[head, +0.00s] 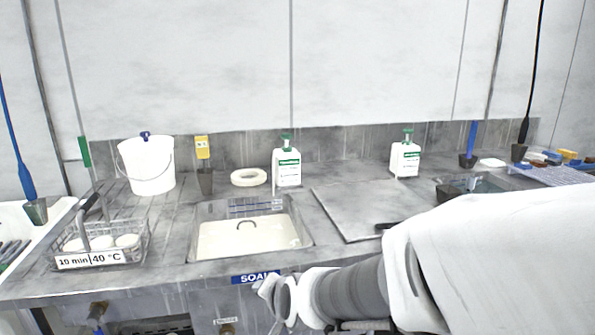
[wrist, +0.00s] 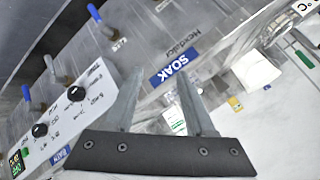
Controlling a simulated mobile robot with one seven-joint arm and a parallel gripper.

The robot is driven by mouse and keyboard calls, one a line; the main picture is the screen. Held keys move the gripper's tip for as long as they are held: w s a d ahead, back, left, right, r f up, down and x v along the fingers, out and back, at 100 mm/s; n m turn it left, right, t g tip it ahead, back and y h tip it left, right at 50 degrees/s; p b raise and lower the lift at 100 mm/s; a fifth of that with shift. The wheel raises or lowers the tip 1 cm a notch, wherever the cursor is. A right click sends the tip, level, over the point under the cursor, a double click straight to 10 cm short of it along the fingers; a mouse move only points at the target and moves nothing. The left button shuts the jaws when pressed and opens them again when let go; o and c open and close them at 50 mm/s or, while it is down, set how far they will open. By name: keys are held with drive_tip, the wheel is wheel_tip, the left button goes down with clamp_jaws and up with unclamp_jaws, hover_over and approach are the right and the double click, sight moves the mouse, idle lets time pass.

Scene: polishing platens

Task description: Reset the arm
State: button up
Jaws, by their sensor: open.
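My gripper (wrist: 160,80) shows in the wrist view with its two grey fingers apart and nothing between them. Its fingers stand in front of the bench front by the blue SOAK label (wrist: 174,70). In the head view my white and grey arm reaches in from the lower right, low along the front of the bench. Its end is just below the SOAK label (head: 255,277), and the fingers cannot be made out clearly there.
A sink (head: 205,252) with a cream tub is above the arm's end. A wire basket (head: 140,245) and white bucket (head: 148,168) are left. Two white bottles (head: 287,168) stand behind. A grey board (head: 330,215) lies right. Knobs (wrist: 40,130) and blue-handled levers (wrist: 93,12) stick out of the front.

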drive_tip(key=s+d+r+n+g+h+p, duration=0.1)
drive_tip(key=s+d+r+n+g+h, duration=0.2)
drive_tip(key=s+d, duration=0.65)
drive_tip(key=s+d+r+n+h, duration=0.1)
drive_tip(key=s+d+r+n, duration=0.1)
drive_tip(key=s+d+r, duration=0.55)
wheel_tip(320, 180, up, 17)
drive_tip(key=s+d+p, duration=0.1)
drive_tip(key=d+p, duration=0.1)
drive_tip(key=p, duration=1.7)
drive_tip(key=shift+p, duration=0.35)
idle(3.3)
